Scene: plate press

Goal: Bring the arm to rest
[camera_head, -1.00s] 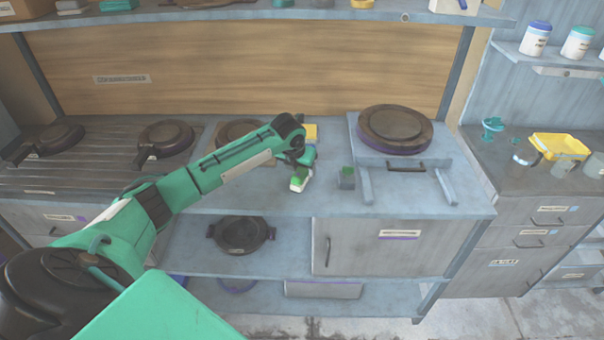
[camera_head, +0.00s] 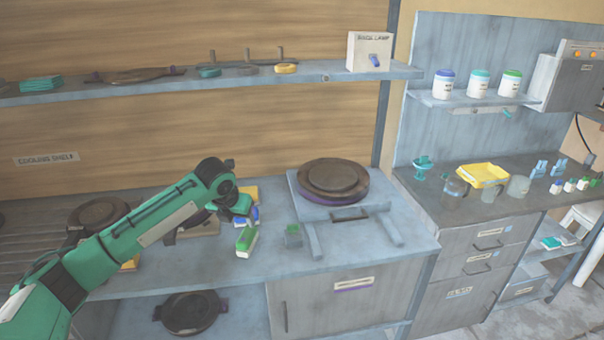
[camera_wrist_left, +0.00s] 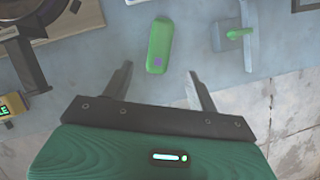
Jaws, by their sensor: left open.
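My left arm comes in from the left over the bench (camera_head: 215,262). Its gripper (camera_head: 242,216) is open and empty, just above a green-and-white block (camera_head: 246,242) on the bench. In the left wrist view the two dark fingers (camera_wrist_left: 160,72) are spread apart, with the rounded green top of that block (camera_wrist_left: 158,42) lying beyond and between their tips. Nothing is held. My right gripper is out of view.
A round dark plate (camera_head: 333,180) sits on a raised stand right of the gripper, with a small grey-green block (camera_head: 293,236) before it. A shelf (camera_head: 250,78) runs above. A side counter with a yellow tray (camera_head: 482,175) stands right.

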